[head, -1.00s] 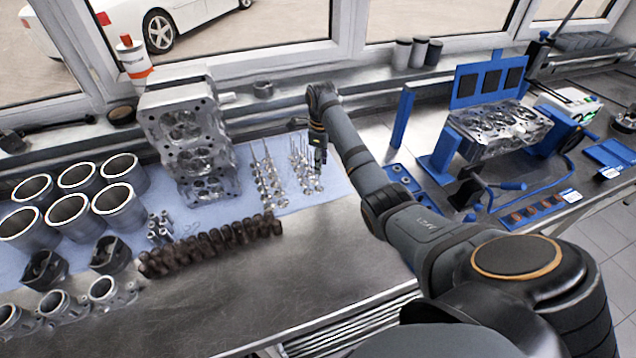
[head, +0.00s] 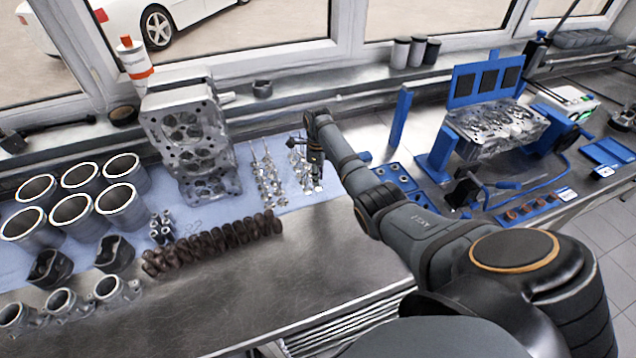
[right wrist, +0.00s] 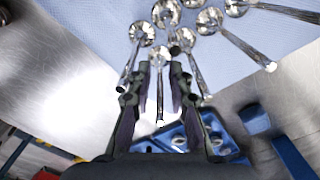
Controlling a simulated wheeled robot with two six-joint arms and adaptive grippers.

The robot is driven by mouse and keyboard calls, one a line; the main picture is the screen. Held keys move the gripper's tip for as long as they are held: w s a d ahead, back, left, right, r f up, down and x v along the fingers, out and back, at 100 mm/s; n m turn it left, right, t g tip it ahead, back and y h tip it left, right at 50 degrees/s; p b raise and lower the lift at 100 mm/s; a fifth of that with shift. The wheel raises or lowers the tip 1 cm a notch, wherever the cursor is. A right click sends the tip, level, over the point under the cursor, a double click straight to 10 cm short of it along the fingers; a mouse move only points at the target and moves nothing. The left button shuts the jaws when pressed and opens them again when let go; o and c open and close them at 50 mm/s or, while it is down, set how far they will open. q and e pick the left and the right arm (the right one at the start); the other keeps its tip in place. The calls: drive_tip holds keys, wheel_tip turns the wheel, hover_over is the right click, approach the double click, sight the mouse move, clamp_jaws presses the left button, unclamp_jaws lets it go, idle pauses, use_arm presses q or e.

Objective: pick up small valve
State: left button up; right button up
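Shiny valves lie in two clusters on the blue cloth in the head view, a left cluster (head: 266,182) and a right cluster (head: 299,170). My right gripper (head: 316,178) is over the right end of the right cluster. In the right wrist view, my right gripper (right wrist: 160,68) is open, with one finger on either side of a valve (right wrist: 159,88). This valve's round head is toward the top and its stem runs down between the fingers. A gap shows on both sides of the stem. I cannot tell whether it is a small valve. My left gripper is not in view.
Neighbouring valves (right wrist: 142,36) crowd close around the fingers. A blue tray (head: 398,178) lies to the right. The bench front (head: 310,265) is bare.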

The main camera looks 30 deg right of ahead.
clamp_jaws()
